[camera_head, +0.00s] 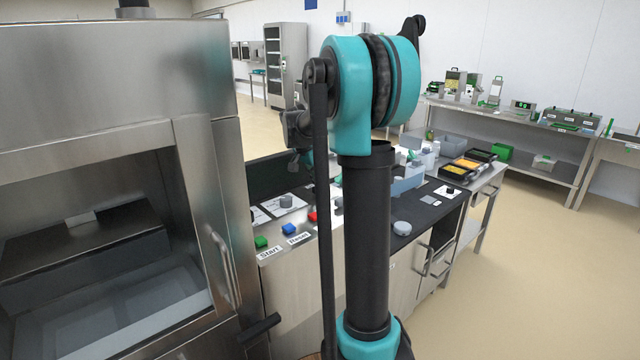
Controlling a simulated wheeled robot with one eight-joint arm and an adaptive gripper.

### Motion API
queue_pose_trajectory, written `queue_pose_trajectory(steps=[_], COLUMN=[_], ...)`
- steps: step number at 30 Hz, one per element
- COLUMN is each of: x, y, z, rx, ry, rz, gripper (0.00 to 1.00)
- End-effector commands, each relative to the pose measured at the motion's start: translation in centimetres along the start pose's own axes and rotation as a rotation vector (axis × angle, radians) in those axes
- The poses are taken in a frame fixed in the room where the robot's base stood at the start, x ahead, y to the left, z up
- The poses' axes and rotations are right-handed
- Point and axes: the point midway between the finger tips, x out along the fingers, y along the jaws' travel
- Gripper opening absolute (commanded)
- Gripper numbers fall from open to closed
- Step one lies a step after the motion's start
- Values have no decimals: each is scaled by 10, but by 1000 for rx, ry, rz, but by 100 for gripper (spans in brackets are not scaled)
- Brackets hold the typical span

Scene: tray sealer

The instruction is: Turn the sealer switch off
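The steel sealer (110,90) fills the left side, with an open-looking front bay. Beside it is a panel with a green button (261,242) above a "Start" label, a blue button (288,229) above a "Reset" label, and a red button (312,217). Behind them a grey round knob (287,201) sits on a white plate; it may be the switch, but its setting is too small to read. My teal and black arm stands in front of the panel's right part. My gripper (301,162) seems to be the dark part above the panel, left of the arm; its fingers are unclear.
The bench (430,212) runs right with a grey disc (402,228), a second knob on a white plate (450,191) and bins. A handle (222,262) projects from the sealer's front. A shelf table (545,165) stands behind. The floor at right is clear.

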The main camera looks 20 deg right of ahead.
Motion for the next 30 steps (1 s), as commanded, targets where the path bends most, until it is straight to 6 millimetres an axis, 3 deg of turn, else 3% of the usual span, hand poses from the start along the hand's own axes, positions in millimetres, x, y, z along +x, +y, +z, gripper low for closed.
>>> queue_pose_trajectory(steps=[20,21,24,26,30], x=[0,0,0,0,0], y=[-1,-1,-1,-1,-1], z=[0,0,0,0,0], rx=[58,58,57,57,57], ry=[-1,-1,-1,-1,-1], rz=[23,23,23,23,23], gripper=[0,19,32,38,38])
